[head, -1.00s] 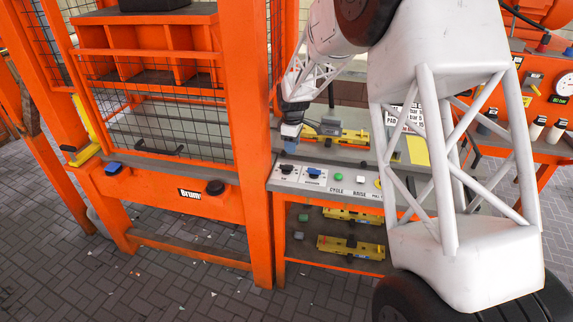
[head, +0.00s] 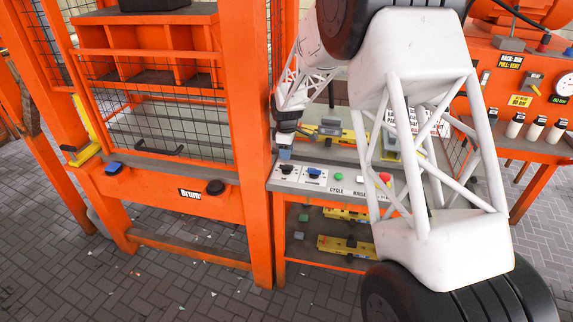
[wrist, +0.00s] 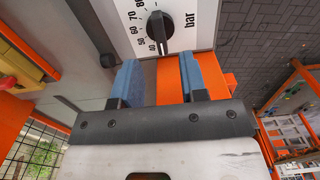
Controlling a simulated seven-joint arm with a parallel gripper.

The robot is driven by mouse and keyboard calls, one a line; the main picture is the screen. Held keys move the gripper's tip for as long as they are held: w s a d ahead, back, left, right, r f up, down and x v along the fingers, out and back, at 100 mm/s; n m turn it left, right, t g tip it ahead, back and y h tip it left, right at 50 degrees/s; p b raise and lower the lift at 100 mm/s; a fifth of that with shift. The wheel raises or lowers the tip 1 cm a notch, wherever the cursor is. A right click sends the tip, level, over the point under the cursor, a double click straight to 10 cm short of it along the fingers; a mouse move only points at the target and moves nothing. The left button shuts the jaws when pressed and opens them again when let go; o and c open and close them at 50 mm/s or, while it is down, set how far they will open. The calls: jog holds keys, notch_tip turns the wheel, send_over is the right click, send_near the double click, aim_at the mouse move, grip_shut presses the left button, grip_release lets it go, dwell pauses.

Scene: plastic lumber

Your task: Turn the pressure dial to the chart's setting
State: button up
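The pressure dial (wrist: 160,27) is a black knob on a white plate marked "bar", with numbers 40 to 80 showing in the wrist view. Its white pointer mark is at the bottom, close to the 40. In the head view the dial (head: 286,169) is at the left end of the grey console. My gripper (wrist: 160,78) is open, with blue fingers apart and nothing between them. The knob lies just beyond the fingertips, roughly centred. In the head view my gripper (head: 285,151) is just above the dial. The white chart (head: 424,122) is partly covered by my arm; its text is unreadable.
A blue-handled selector (head: 314,173) sits right of the dial. Green (head: 339,177) and red (head: 385,177) buttons follow along the console. An orange post (head: 247,150) stands close on the left. Yellow tools (head: 345,247) lie on the lower shelf.

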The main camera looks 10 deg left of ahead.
aim_at(286, 165)
jog(key=shift+f, duration=3)
grip_shut()
